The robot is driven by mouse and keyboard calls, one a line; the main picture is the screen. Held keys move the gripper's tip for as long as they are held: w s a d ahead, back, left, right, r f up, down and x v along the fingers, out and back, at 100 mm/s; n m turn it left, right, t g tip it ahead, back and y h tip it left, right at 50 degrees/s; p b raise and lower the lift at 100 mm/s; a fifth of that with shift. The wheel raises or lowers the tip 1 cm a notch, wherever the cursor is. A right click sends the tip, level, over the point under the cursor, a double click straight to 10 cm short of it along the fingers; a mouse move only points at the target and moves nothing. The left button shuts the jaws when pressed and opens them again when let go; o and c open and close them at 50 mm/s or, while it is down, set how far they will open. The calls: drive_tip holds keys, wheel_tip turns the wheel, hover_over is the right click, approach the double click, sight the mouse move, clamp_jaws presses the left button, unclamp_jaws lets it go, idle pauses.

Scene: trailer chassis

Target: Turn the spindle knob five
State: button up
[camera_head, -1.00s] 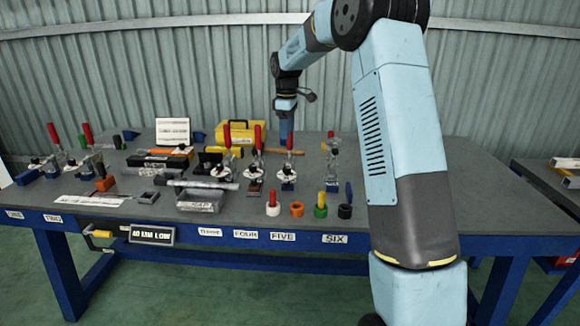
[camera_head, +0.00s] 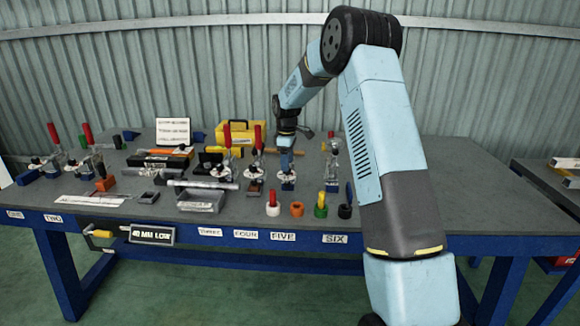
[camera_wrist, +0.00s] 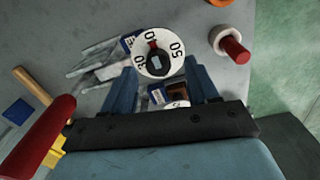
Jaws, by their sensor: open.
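The spindle knob at station five shows in the wrist view as a round white dial (camera_wrist: 148,67) with black numbers and a dark centre with a red mark. In the head view its white dial (camera_head: 287,177) sits on a clamp fixture above the label FIVE (camera_head: 283,236). My gripper (camera_head: 287,165) points down just above it. In the wrist view my gripper (camera_wrist: 159,68) is open, its blue fingers on either side of the dial's near part. I cannot tell whether they touch it. Part of the fixture shows between the fingers.
A red peg with a white base (camera_head: 272,204), an orange ring (camera_head: 297,209), a green-based peg (camera_head: 320,205) and a dark ring (camera_head: 345,211) stand in front. Similar dial fixtures (camera_head: 255,172) stand left. A yellow box (camera_head: 241,133) is behind. The tabletop (camera_head: 440,190) is clear on the right.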

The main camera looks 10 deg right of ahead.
drive_tip(key=shift+f, duration=1.2)
